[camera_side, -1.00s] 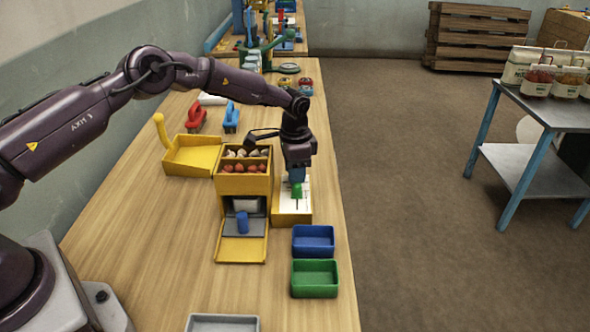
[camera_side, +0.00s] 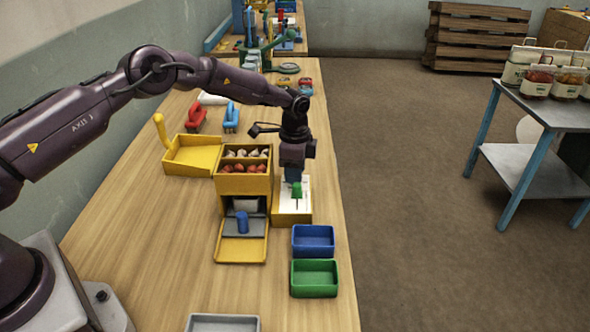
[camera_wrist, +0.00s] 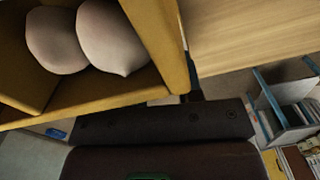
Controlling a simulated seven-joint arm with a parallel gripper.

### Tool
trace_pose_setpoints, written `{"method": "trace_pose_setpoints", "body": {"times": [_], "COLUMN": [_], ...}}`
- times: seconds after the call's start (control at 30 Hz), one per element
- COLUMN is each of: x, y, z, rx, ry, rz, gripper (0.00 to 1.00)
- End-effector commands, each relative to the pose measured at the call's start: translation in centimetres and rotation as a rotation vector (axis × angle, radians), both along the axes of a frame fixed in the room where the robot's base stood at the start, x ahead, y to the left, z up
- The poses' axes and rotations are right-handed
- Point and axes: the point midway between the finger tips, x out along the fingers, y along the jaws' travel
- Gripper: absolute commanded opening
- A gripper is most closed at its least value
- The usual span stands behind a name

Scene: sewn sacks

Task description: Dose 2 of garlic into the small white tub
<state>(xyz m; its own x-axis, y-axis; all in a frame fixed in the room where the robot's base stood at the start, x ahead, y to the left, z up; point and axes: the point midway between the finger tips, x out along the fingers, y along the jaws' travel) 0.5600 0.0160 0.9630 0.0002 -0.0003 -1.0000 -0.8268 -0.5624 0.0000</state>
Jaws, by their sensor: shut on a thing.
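The yellow dispenser box (camera_side: 243,185) has white garlic (camera_side: 246,153) in its back compartments and red produce (camera_side: 243,168) in front. Two large garlic bulbs (camera_wrist: 90,40) show in the wrist view, inside a yellow compartment. My gripper (camera_side: 295,184) points down just right of the box, above a white panel on a yellow base (camera_side: 292,217). It is shut on a small green piece (camera_side: 297,191); a bit of green also shows at the bottom of the wrist view (camera_wrist: 150,177). A pale object (camera_side: 245,204) sits in the box's lower opening; I cannot tell whether it is the white tub.
A blue knob (camera_side: 242,222) stands on a grey plate in the lower opening. Blue (camera_side: 313,255) and green (camera_side: 315,292) trays stand in front, right; a pale grey tray (camera_side: 222,323) is nearest. A yellow scoop tray (camera_side: 192,170) lies left. The table's left front is clear.

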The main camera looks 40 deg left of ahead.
Motion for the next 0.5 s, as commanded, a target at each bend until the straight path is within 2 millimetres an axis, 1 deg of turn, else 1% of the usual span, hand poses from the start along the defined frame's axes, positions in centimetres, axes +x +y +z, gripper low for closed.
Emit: {"method": "trace_pose_setpoints", "body": {"times": [0.03, 0.07, 0.37, 0.5], "x": [0.0, 0.0, 0.0, 0.1], "y": [0.0, 0.0, 0.0, 0.0], "z": [0.1, 0.1, 0.2, 1.6], "rx": [0.000, 0.000, 0.001, 0.001], "ry": [0.000, 0.000, -0.001, -0.004], "rz": [0.001, 0.001, 0.002, 0.002], "gripper": [0.38, 0.44, 0.44, 0.44]}}
